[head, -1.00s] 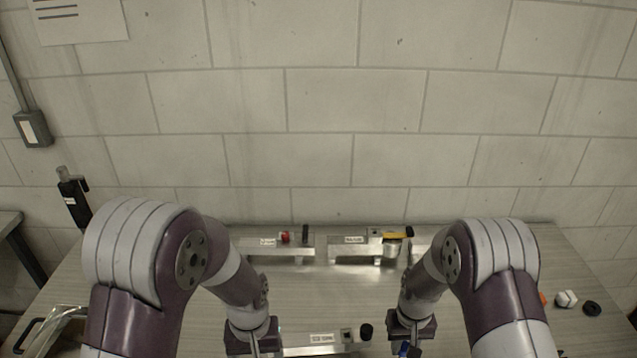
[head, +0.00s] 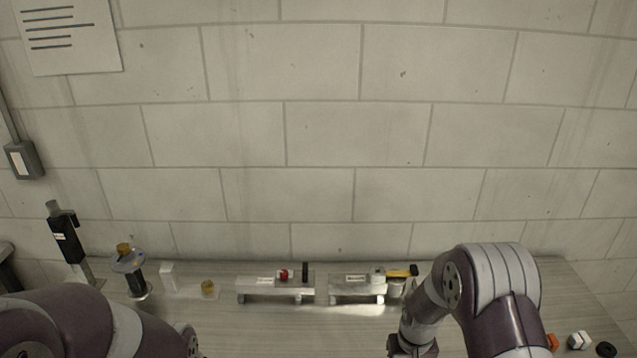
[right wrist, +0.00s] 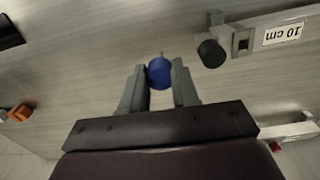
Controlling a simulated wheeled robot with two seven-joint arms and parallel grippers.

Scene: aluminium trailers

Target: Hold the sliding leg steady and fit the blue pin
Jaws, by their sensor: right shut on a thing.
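The blue pin (right wrist: 160,72) is between the fingers of my right gripper (right wrist: 158,82), which is shut on it, in the right wrist view. An aluminium bar (right wrist: 243,40) with a "10 cm" label, perhaps the sliding leg, lies to the right of the pin, apart from it. A black round knob (right wrist: 211,53) is at the bar's near end, beside a small square fitting.
Two aluminium trailer pieces (head: 256,289) (head: 350,289) stand at the back of the table, with red, black and yellow parts. A black upright device (head: 66,240) and a blue-grey stand (head: 130,264) are at the left. Orange, white and black (head: 606,349) small parts lie at the right.

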